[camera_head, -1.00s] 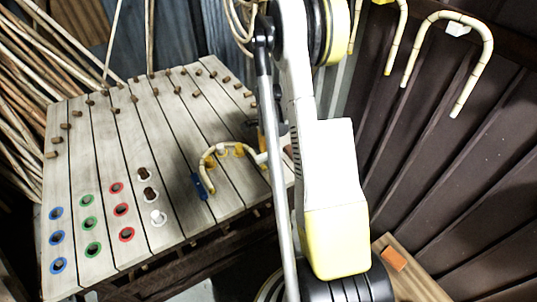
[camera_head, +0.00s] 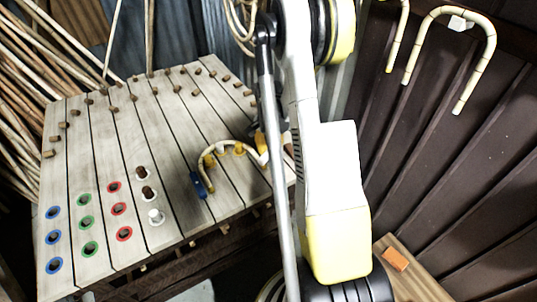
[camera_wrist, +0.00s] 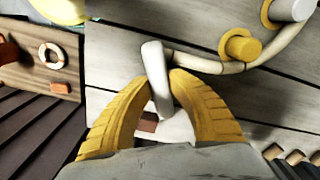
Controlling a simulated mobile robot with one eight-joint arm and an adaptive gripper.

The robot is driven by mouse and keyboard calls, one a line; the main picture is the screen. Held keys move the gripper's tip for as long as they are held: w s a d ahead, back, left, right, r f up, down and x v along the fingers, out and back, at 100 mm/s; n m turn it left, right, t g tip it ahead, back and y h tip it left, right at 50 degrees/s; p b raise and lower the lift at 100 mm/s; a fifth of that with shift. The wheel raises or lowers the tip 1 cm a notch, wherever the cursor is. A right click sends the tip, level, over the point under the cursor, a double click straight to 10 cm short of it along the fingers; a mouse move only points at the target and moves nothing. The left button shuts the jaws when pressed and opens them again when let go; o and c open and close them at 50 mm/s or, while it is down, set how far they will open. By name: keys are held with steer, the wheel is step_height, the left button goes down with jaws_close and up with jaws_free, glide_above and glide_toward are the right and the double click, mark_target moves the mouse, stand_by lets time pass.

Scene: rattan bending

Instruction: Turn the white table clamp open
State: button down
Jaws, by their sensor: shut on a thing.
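The white table clamp (camera_wrist: 157,78) is a white lever at the end of a bent rattan cane (camera_wrist: 210,66) in the wrist view. My gripper (camera_wrist: 162,82) has its two yellow fingers closed around the lever, one on each side. In the head view the cane (camera_head: 207,160) curves over the slatted table, and my yellow fingers (camera_head: 262,143) show at its right end, partly hidden by my arm. A blue clamp (camera_head: 199,184) sits at the cane's left end. How far the white clamp is turned is hard to tell.
The slatted table (camera_head: 180,130) carries wooden pegs and blue, green and red ringed holes. A yellow peg (camera_wrist: 240,46) stands beside the cane. Bent canes (camera_head: 489,50) hang on the dark wall at the right. A small wooden bench (camera_head: 415,280) stands at the lower right.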

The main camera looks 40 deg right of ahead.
mark_target(269, 151)
steer(key=n+b, duration=0.1)
steer(key=n, duration=0.5)
steer(key=n+b, duration=0.1)
steer(key=n, duration=0.5)
steer(key=shift+n, duration=0.4)
stand_by(0.3)
steer(key=c, duration=1.2)
jaws_free()
step_height(269, 151, up, 12)
steer(key=shift+r, duration=0.1)
